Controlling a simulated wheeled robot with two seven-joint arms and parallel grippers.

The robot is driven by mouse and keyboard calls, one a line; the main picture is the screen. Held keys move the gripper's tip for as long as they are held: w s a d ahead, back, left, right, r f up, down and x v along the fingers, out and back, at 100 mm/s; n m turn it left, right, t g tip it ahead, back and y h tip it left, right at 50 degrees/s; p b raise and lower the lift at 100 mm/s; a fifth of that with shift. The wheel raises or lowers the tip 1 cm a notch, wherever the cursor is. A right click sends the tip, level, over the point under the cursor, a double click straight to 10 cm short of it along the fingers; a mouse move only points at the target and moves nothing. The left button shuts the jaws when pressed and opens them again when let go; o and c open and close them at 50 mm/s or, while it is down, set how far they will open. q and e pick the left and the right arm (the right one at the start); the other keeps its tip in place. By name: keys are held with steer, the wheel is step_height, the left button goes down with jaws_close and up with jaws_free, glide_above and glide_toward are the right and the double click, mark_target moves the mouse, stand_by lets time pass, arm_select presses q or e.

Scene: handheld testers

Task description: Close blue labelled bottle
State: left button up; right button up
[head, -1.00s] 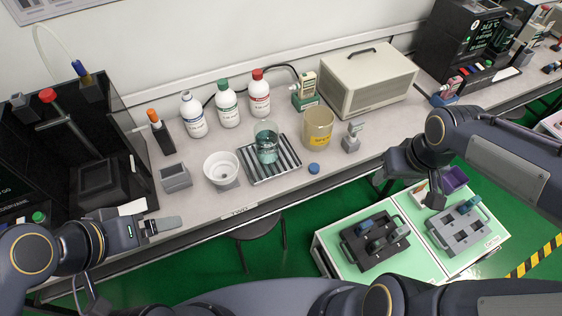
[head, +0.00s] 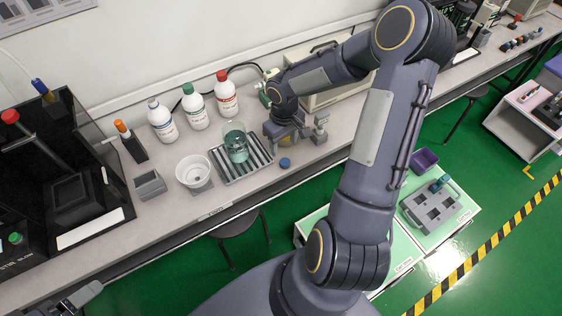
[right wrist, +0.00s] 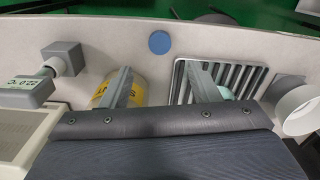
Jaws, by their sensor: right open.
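The blue-labelled white bottle (head: 162,121) stands upright on the bench, leftmost of three bottles. Its top looks pale, with no blue cap visible on it. A round blue cap (head: 285,163) lies on the bench near the front edge, right of the striped rack; it also shows in the right wrist view (right wrist: 160,42). My right gripper (head: 298,130) is over the bench by the yellow-labelled beaker. In the right wrist view my right gripper (right wrist: 158,70) is open and empty, with the cap beyond its fingertips. My left gripper (head: 84,297) is partly visible at the lower left; its jaws are unclear.
The striped rack (head: 226,176) holds a beaker of teal liquid (head: 235,145). A white bowl (head: 194,170) stands left of it. The yellow-labelled beaker (right wrist: 131,92) is close under my right gripper. Green- (head: 196,108) and red-capped (head: 226,97) bottles stand behind.

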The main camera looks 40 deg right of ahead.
mark_target(285, 162)
steer(key=shift+f, duration=0.1)
steer(key=shift+f, duration=1.2)
steer(key=shift+s+f+p, duration=0.15)
steer(key=shift+f+p, duration=0.05)
steer(key=shift+f, duration=1.1)
steer(key=shift+s+f+p, duration=0.1)
steer(key=shift+f+p, duration=0.1)
steer(key=shift+f, duration=1.1)
steer(key=shift+c, duration=0.4)
steer(key=c, duration=1)
